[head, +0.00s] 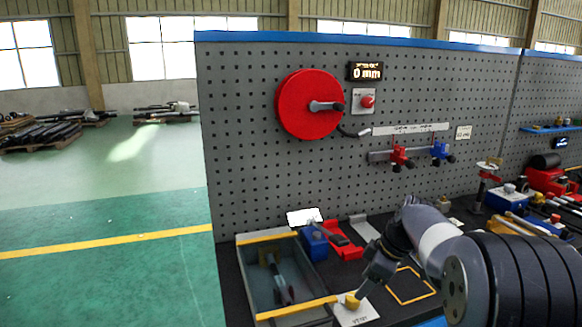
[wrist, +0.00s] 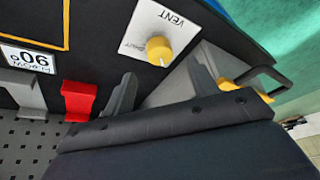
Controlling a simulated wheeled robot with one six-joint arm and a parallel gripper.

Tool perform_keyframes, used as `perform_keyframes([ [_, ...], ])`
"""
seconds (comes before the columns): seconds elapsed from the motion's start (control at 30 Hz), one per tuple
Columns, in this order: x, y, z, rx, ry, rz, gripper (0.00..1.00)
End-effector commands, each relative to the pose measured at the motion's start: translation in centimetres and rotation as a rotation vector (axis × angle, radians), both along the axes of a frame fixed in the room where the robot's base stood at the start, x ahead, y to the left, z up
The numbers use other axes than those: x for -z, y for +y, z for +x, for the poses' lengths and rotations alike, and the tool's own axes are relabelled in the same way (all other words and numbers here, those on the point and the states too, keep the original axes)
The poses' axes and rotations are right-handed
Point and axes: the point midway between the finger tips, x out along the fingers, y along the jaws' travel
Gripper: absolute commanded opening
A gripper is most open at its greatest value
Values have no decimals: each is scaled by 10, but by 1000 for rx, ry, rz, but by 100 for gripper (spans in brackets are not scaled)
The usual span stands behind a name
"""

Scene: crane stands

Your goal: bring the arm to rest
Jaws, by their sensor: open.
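My arm (head: 437,245) reaches in from the lower right of the head view. My gripper (head: 362,288) points down by the yellow vent knob (head: 352,301) at the bench's front. In the wrist view my gripper (wrist: 163,82) is open, its two grey fingers apart with nothing between them. The vent knob (wrist: 158,50) shows just beyond the fingertips, on a white plate (wrist: 176,25) marked VENT. I cannot tell how far the fingertips are from it.
A grey tray (head: 250,286) with yellow edges and a tool inside stands left of my gripper. A blue block (head: 314,244) and a red holder (head: 343,243) lie behind. The pegboard (head: 240,130) carries a red wheel (head: 309,104) and a display reading 0 mm (head: 367,72). Open floor lies left.

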Motion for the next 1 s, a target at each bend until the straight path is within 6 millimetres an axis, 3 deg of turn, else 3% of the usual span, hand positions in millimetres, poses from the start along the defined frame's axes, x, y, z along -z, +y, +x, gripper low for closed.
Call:
perform_keyframes([
  [0.27,54,20,9,0,3,0,56],
  [1.0,47,22,6,594,1,-2,56],
])
